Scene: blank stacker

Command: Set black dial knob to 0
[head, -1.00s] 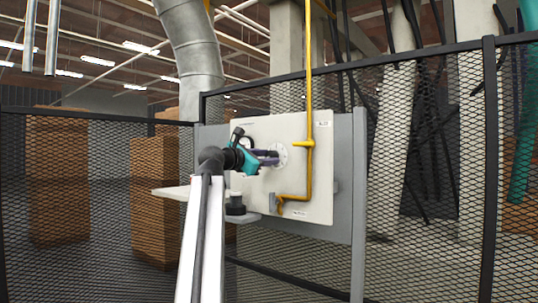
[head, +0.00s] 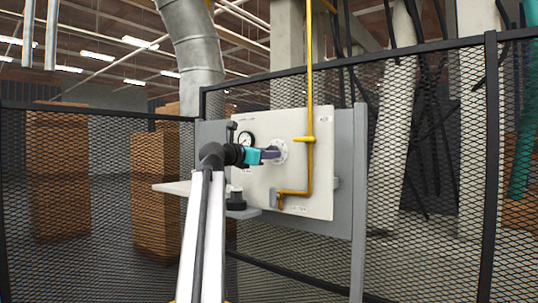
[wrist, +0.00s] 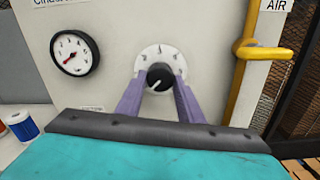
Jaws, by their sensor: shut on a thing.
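The black dial knob (wrist: 161,70) sits at the centre of a round white dial plate (wrist: 153,51) on a pale panel, in the wrist view. A white pointer mark shows on the lower part of the knob. The figures on the plate are too small to read for sure. My gripper (wrist: 160,80) has its two purple fingers on either side of the knob, shut on it. In the head view my gripper (head: 270,154) reaches the dial plate (head: 281,151) from the left, and the knob is hidden behind the fingers.
A yellow pipe with a valve handle (wrist: 265,52) runs close to the right of the dial. A round gauge (wrist: 75,54) is to the left. A blue-and-white spool (wrist: 20,126) stands at lower left. A mesh fence (head: 430,170) surrounds the panel.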

